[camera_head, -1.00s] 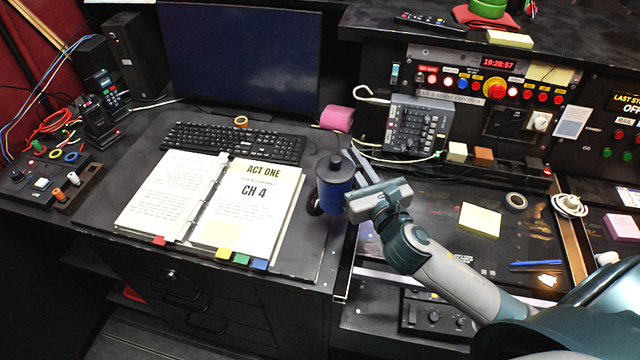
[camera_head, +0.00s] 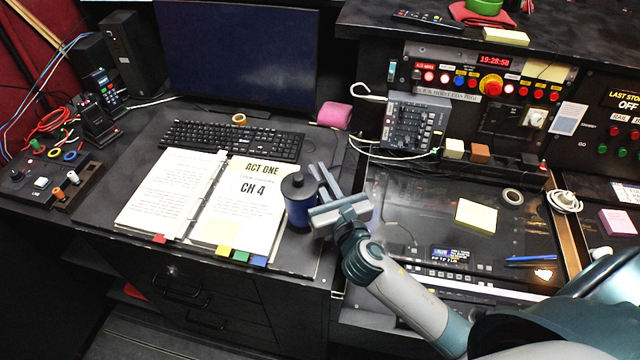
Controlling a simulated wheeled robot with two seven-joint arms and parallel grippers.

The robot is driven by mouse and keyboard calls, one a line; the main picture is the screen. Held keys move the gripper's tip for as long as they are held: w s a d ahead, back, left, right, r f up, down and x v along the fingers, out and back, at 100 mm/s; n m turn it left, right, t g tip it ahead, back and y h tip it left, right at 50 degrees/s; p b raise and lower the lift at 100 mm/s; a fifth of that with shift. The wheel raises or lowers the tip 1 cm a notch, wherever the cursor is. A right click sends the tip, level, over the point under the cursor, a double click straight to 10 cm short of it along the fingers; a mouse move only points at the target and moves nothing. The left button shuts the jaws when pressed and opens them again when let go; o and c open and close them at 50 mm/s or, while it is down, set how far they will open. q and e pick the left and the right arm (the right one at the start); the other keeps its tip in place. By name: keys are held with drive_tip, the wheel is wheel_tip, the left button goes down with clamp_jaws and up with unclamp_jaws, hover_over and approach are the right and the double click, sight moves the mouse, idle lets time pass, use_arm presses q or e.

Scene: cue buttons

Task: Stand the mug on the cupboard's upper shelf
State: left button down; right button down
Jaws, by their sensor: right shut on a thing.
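The mug (camera_head: 299,207) is a dark blue cylinder with a black top, upright at the right edge of the open binder. My right gripper (camera_head: 322,180) is shut on it from its right side. The fingers partly overlap the mug, and its handle cannot be made out. I cannot tell whether the mug's base touches the desk. My left gripper is not in view. No cupboard with an upper shelf can be clearly made out.
The open binder (camera_head: 170,200) lies on the desk left of the mug, with a keyboard (camera_head: 232,140) and monitor (camera_head: 238,55) behind. A pink roll (camera_head: 334,115) and a mixer (camera_head: 413,125) stand further back. A control console with a yellow note pad (camera_head: 476,216) is to the right.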

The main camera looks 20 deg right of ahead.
drive_tip(key=shift+f, duration=1.7)
drive_tip(key=shift+f, duration=0.1)
drive_tip(key=c, duration=1.9)
unclamp_jaws()
drive_tip(key=shift+o, duration=0.2)
drive_tip(key=shift+s, duration=0.5)
drive_tip(key=s+b, duration=0.1)
drive_tip(key=s, duration=0.2)
drive_tip(key=s+b, duration=0.1)
drive_tip(key=s, duration=0.2)
drive_tip(key=s+b, duration=0.1)
drive_tip(key=s, duration=0.3)
drive_tip(key=shift+a, duration=0.25)
drive_tip(key=shift+s+b, duration=0.3)
drive_tip(key=shift+s, duration=0.25)
drive_tip(key=shift+c, duration=0.3)
